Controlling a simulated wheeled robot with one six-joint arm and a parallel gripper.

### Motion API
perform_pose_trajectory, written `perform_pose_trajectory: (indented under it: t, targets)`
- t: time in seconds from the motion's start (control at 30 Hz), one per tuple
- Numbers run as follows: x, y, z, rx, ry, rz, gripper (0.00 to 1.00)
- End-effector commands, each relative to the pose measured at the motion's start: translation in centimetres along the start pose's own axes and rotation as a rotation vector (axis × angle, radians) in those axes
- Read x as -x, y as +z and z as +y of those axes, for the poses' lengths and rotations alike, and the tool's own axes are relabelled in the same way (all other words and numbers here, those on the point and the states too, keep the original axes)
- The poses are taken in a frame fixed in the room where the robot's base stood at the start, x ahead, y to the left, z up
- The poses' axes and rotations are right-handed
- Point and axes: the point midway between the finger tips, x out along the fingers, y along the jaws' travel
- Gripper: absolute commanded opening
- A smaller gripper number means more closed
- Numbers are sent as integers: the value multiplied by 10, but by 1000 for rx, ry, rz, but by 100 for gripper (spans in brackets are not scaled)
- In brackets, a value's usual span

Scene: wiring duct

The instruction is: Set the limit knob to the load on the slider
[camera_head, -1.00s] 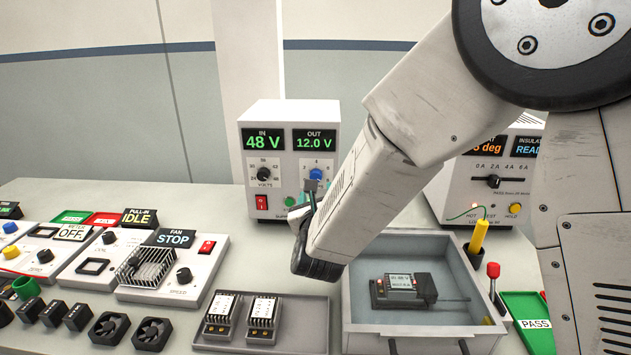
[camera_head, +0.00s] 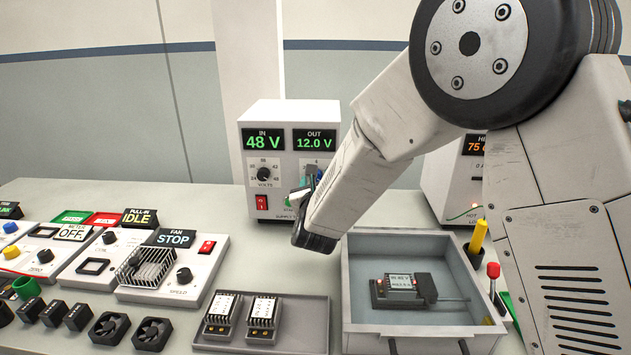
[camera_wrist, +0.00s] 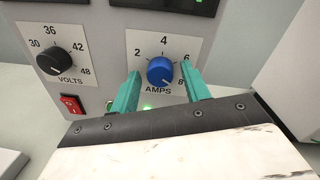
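The power supply (camera_head: 289,108) stands at the back of the bench, its displays showing IN 48 V and OUT 12.0 V. Its blue AMPS knob (camera_wrist: 160,70) is in the wrist view, with scale marks 2, 4, 6 and 8; its pointer is too small to read surely. My gripper (camera_wrist: 161,74) is open, with one teal finger on either side of the blue knob; I cannot tell whether they touch it. In the head view my gripper (camera_head: 308,184) is in front of the supply and partly hides the knob. The load slider on the right-hand tester (camera_head: 453,170) is hidden behind my arm.
The black VOLTS knob (camera_wrist: 62,62) and red switch (camera_wrist: 72,103) are left of my fingers. A grey bin (camera_head: 400,330) holding a dark module (camera_head: 402,289) and a tray (camera_head: 285,345) with two modules stand in front. The fan panel (camera_head: 205,268) is at left.

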Motion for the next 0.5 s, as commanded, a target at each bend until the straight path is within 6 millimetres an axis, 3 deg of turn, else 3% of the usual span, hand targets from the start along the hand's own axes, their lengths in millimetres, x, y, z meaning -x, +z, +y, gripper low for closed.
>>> perform_pose_trajectory:
  t: [0.03, 0.13, 0.5]
  targets:
    - [0, 0, 0, 0, 0, 0, 32]
    - [0, 0, 0, 0, 0, 0, 7]
    - [0, 0, 0, 42, 1, 2, 7]
